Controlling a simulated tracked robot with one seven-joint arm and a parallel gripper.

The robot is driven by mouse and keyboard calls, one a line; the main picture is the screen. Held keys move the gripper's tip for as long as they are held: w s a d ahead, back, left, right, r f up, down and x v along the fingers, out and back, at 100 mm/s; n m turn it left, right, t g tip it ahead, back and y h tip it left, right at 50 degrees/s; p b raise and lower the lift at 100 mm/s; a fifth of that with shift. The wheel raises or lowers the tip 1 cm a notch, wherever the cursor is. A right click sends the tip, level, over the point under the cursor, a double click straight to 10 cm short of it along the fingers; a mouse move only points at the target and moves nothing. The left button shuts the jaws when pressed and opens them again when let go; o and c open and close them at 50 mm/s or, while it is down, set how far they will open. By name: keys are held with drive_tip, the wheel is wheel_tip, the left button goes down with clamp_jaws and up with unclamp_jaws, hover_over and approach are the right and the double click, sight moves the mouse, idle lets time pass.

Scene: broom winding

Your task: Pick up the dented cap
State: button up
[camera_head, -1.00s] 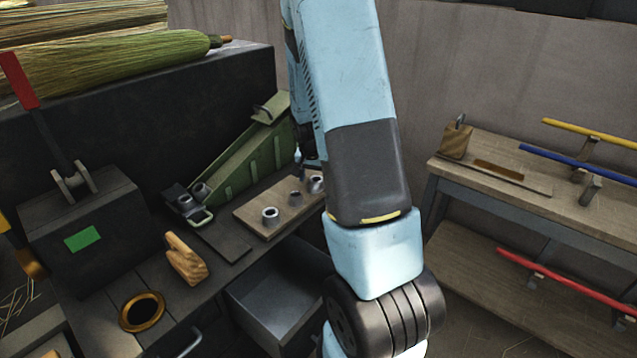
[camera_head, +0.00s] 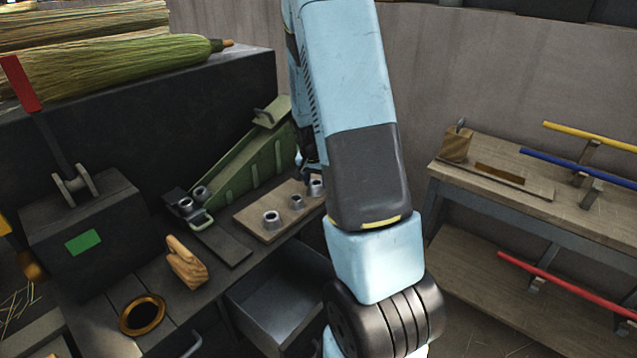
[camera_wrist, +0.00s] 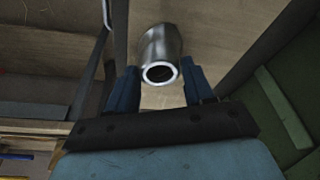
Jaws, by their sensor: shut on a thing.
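A grey metal cap (camera_wrist: 160,50) with an open round end is between the two blue fingers of my gripper (camera_wrist: 161,86) in the wrist view. My gripper is shut on it. No clear dent shows at this size. In the head view, several small metal caps stand on a wooden board; the nearest is the left one (camera_head: 272,219), with a middle one (camera_head: 297,201) and a right one (camera_head: 317,188) behind it. My gripper is mostly hidden by my arm there, close above the right cap.
The board (camera_head: 255,222) lies on the dark bench beside a green wedge-shaped frame (camera_head: 240,165). Two more metal pieces sit by a dark clamp (camera_head: 180,203). An open drawer (camera_head: 280,305) juts out below.

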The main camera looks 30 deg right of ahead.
wheel_tip(320, 180, up, 3)
drive_tip(key=shift+f, duration=0.15)
drive_tip(key=s+a+r, duration=0.6)
drive_tip(key=s+r, duration=0.4)
drive_tip(key=s, duration=0.2)
drive_tip(key=shift+s+a+r, duration=0.15)
drive_tip(key=shift+s+a, duration=0.1)
